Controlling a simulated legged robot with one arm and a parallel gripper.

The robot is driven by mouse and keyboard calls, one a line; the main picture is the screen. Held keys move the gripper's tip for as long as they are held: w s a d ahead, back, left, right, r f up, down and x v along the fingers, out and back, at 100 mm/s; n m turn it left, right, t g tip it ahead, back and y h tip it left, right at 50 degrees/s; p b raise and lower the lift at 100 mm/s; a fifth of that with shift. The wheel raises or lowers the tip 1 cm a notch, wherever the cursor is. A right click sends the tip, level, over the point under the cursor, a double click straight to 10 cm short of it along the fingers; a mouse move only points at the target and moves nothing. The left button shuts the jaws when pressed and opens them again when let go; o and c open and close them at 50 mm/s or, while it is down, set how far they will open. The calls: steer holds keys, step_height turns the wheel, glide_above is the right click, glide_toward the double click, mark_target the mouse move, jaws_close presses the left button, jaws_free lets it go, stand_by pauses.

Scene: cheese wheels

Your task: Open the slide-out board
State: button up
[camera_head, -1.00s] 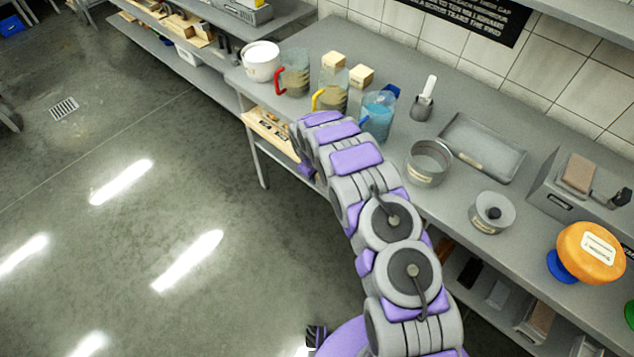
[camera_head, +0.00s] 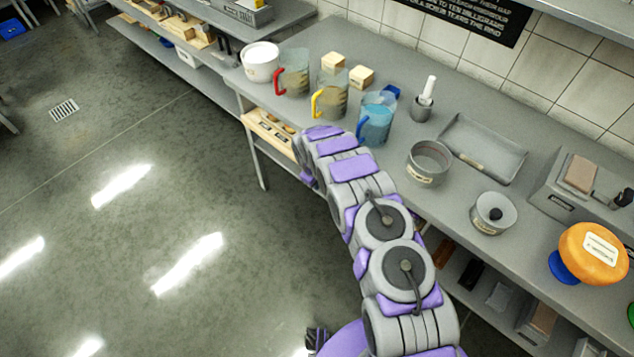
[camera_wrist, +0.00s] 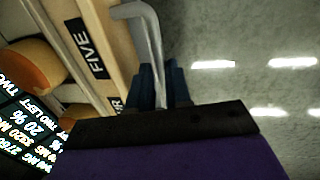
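The slide-out board (camera_head: 262,128) is a pale wooden board at the left end of the counter, just under its top. Part of its top shows, with dark marks or recesses. In the wrist view, the wooden board (camera_wrist: 112,60) carries a black label reading FIVE and a second label partly cut off. A grey bent metal handle (camera_wrist: 143,30) runs along its edge. My gripper (camera_wrist: 162,88) has its dark blue fingers on both sides of the handle, apparently shut on it. In the head view my arm hides the gripper and handle.
On the counter (camera_head: 400,150) stand a white pot (camera_head: 261,62), several jugs, including a blue one (camera_head: 376,118), and a metal pot (camera_head: 428,163). An orange cheese wheel (camera_head: 593,252) stands at right. The floor (camera_head: 130,220) left of my arm is clear.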

jaws_close()
steer(key=shift+a, duration=0.1)
steer(key=s+a, duration=0.8)
steer(key=s, duration=0.3)
steer(key=s+a, duration=0.9)
steer(key=s, duration=0.2)
steer(key=shift+s+a, duration=0.25)
steer(key=shift+o, duration=2.1)
jaws_free()
